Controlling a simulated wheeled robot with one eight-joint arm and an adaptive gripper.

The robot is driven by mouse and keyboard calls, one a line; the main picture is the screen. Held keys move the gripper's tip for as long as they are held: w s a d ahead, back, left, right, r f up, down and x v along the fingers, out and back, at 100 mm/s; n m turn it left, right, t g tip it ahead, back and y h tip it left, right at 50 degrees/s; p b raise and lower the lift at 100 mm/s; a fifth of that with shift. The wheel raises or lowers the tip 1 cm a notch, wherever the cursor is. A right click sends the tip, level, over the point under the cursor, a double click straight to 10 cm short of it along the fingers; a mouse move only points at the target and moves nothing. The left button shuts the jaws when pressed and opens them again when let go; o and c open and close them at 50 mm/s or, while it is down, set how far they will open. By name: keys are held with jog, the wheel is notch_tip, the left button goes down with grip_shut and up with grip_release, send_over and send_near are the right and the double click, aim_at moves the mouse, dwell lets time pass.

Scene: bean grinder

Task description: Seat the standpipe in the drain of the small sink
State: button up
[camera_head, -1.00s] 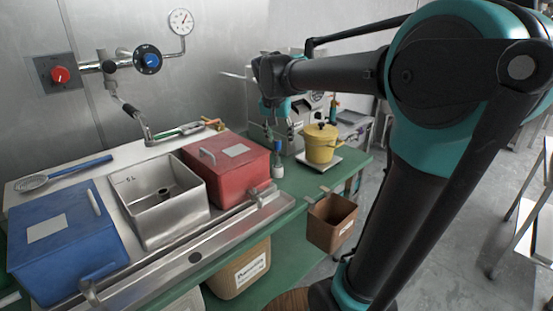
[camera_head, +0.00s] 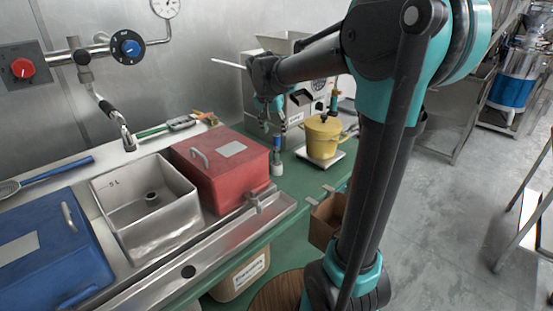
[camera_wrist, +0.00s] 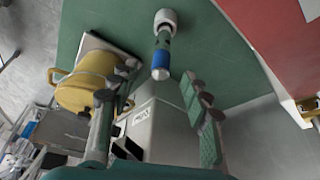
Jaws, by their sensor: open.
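The small steel sink (camera_head: 172,225) stands between a blue and a red box, with a raised ring at its drain (camera_head: 152,198). A slim upright piece (camera_head: 277,156) with a blue band and white foot stands on the green counter right of the red box. It also shows in the wrist view (camera_wrist: 162,50). I cannot tell whether it is the standpipe. My gripper (camera_head: 271,118) is above this piece. In the wrist view its fingers (camera_wrist: 152,82) are apart, with the piece lying between and beyond them and nothing held.
The red box (camera_head: 222,172) is left of the slim piece and the yellow pot (camera_head: 322,138) right of it, both close. A grey machine (camera_head: 300,103) stands behind. The blue box (camera_head: 45,255) and faucet (camera_head: 122,130) are by the sink.

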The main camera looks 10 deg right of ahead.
aim_at(277, 142)
jog(key=x, duration=0.4)
jog(key=shift+w+x, duration=0.15)
jog(key=shift+x, duration=1.1)
jog(key=shift+w+x, duration=0.2)
jog(key=shift+x, duration=1.1)
jog(key=shift+r, duration=0.15)
jog(key=shift+c, duration=0.4)
grip_shut()
